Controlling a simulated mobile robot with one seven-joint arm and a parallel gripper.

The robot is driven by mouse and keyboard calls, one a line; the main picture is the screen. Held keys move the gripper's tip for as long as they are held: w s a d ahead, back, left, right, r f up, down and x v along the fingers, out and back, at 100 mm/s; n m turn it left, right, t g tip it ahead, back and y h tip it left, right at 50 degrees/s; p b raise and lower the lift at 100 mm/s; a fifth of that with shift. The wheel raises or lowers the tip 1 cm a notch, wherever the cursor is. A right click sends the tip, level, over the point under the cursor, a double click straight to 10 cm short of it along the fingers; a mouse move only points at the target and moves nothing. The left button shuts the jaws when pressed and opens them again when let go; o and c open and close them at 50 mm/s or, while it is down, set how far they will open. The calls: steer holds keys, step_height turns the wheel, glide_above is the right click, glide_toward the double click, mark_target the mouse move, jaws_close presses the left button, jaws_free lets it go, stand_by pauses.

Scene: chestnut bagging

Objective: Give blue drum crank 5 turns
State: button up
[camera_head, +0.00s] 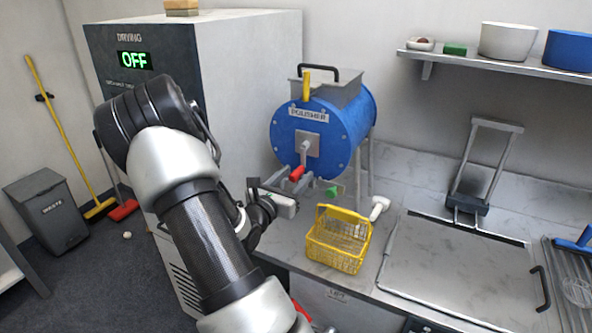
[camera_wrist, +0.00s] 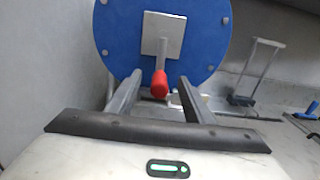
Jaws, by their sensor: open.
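The blue drum (camera_head: 335,125), labelled as a polisher, stands on the counter with its round face toward me. It also fills the top of the wrist view (camera_wrist: 200,20). Its crank (camera_head: 306,148) has a grey arm on a square plate and a red handle (camera_head: 296,173). The crank arm points down, and the red handle (camera_wrist: 159,86) is near the bottom of the drum face. My gripper (camera_wrist: 157,82) is open, with one finger on each side of the red handle in the wrist view. I cannot tell whether either finger touches it.
A yellow wire basket (camera_head: 338,240) stands on the counter in front of the drum, right of my gripper. A grey drying cabinet (camera_head: 245,90) reading OFF is at the left. A flat metal lid (camera_head: 455,265) lies at the right, under a wall shelf (camera_head: 500,65) with bowls.

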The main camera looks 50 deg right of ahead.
steer(key=v, duration=0.9)
steer(key=shift+p, duration=0.45)
